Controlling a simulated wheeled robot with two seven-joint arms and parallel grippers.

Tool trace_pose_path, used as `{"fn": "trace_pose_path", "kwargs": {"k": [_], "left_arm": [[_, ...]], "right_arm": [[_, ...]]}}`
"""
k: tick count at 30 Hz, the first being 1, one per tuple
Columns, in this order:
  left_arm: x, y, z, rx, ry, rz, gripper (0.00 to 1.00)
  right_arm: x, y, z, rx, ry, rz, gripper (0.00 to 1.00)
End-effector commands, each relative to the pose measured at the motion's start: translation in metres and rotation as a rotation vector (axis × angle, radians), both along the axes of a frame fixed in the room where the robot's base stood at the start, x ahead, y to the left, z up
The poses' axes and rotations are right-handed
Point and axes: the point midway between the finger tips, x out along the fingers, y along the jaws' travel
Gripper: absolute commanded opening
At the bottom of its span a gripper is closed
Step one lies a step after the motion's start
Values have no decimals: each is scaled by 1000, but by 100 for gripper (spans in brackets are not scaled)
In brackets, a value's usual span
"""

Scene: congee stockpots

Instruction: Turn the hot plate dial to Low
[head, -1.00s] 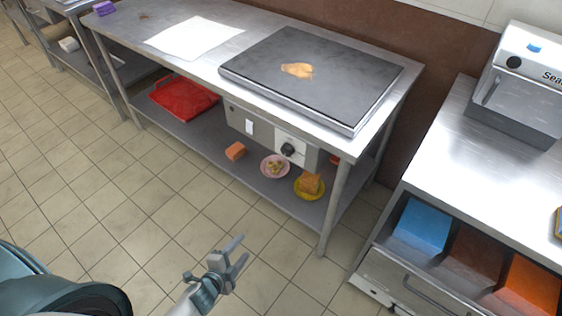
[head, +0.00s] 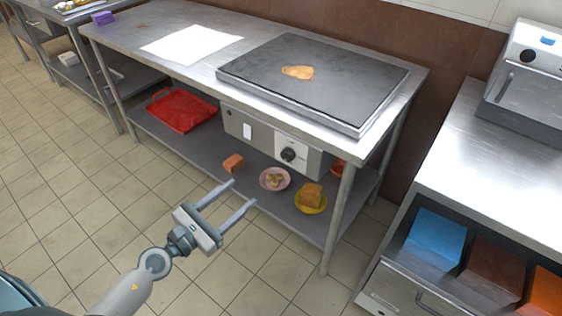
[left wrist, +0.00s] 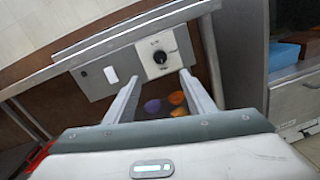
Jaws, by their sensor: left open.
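The hot plate (head: 318,82) is a dark flat slab on the steel table, with a piece of food on it. Its control box (head: 258,136) hangs under the table's front edge. The round black dial (head: 288,154) sits on a white plate on that box. In the left wrist view the dial (left wrist: 160,57) shows ahead, beyond the fingers; its labels are too small to read. My left gripper (head: 243,194) is open and empty, in front of and below the dial and apart from it. My right gripper is not in view.
The lower shelf holds a red tray (head: 182,110), an orange-brown block (head: 233,162), a pink plate (head: 274,179) and a yellow plate with food (head: 311,197). A table leg (head: 340,220) stands right of the dial. Another counter (head: 490,150) is at right. The floor in front is clear.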

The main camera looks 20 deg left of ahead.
Motion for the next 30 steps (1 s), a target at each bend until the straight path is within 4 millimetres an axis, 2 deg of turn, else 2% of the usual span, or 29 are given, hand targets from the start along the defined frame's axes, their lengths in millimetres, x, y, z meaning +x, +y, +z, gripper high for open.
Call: {"fn": "trace_pose_path", "kwargs": {"k": [8,14,18,21,30], "left_arm": [[3,-1,0,-4,1,1,50],[15,-6,2,-6,0,3,50],[32,-13,3,-7,0,3,50],[47,-20,2,-7,0,3,50],[96,-42,1,-7,1,2,50]], "right_arm": [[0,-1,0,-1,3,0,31],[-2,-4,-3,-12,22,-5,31],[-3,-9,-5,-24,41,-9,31],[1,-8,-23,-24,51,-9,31],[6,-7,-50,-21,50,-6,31]]}}
